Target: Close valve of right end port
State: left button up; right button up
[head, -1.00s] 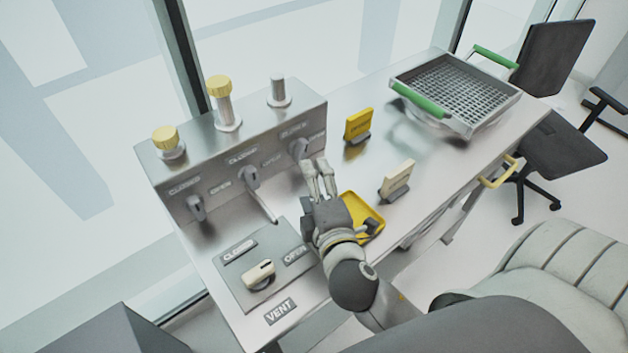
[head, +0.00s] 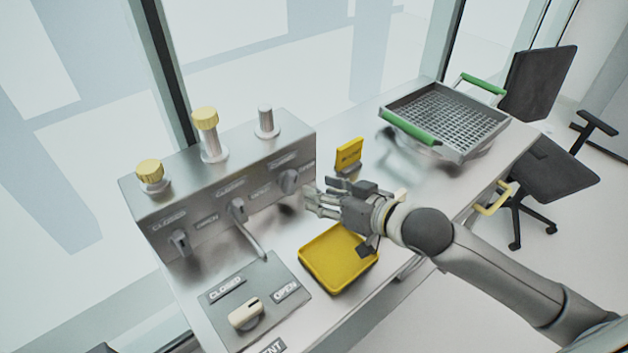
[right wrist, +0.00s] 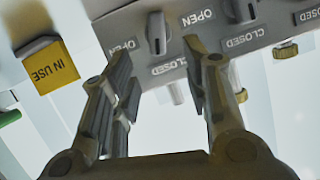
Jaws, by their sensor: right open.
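The right end port's valve knob (head: 289,181) is a grey handle on the front of the metal manifold (head: 150,207), under a bare silver post (head: 266,124). My right gripper (head: 312,198) is open and empty, just right of and slightly below this knob, fingers pointing left toward the panel. In the right wrist view the knob (right wrist: 157,33) stands beyond and between the spread fingertips (right wrist: 157,55), apart from them. OPEN (right wrist: 121,52) and CLOSED (right wrist: 168,66) labels sit beside it, upside down. My left gripper is not in view.
Middle (head: 238,210) and left (head: 180,243) valve knobs share the panel. A yellow IN USE sign (head: 348,155) stands right of the manifold. A yellow tray (head: 318,278) lies below my gripper. A green-handled basket (head: 470,140) is at the far right; a vent knob (head: 246,314) is in front.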

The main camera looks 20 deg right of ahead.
aim_at(295, 181)
jog(key=shift+m, duration=0.6)
jog(key=p+x, duration=0.1)
jog(key=x, duration=0.9)
jog(key=shift+w+d+r+p, duration=0.15)
jog(key=shift+w+r+p, duration=0.05)
jog(key=shift+p, duration=0.2)
